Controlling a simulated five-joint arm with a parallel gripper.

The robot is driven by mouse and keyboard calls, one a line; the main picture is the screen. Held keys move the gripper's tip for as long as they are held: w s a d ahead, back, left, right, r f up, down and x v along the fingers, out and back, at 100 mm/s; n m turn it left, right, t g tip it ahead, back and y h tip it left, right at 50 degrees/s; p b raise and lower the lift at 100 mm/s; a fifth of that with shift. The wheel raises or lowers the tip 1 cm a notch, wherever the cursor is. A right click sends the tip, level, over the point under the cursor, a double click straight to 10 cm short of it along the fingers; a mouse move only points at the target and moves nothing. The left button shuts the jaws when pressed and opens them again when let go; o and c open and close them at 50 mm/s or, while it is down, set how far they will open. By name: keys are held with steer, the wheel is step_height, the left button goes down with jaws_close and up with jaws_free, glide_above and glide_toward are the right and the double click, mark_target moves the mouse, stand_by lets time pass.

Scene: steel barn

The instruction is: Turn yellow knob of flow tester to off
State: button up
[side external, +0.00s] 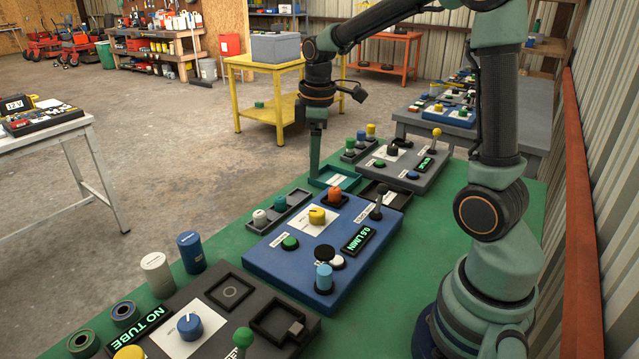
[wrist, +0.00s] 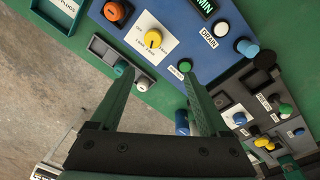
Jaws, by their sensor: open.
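The flow tester is a blue panel (side external: 275,262) on the green bench, with a lit display (side external: 357,242) reading 0.6 L/MIN. Its yellow knob (side external: 317,215) stands on a white label plate. In the wrist view the yellow knob (wrist: 153,39) is beyond the fingertips, roughly centred between them.
The tester also carries an orange knob (side external: 334,195), a green button (side external: 290,243), a blue-topped cylinder (side external: 324,278) and a black-tipped lever (side external: 379,200). A grey tray with small knobs (side external: 280,208) lies beside it. A dark NO TUBE panel (side external: 215,326) is nearer; a grey panel (side external: 425,180) is behind.

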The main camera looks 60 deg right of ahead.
mark_target(316, 212)
steer(key=shift+n+g, duration=0.5)
steer(key=shift+n, duration=0.3)
steer(key=f, duration=0.5)
steer(key=d+f, duration=0.1)
steer(key=f, duration=0.4)
steer(key=w+d+f, duration=0.1)
steer(key=f, duration=0.4)
steer(key=shift+w+d, duration=0.1)
steer(key=shift+d, duration=0.15)
jaws_close()
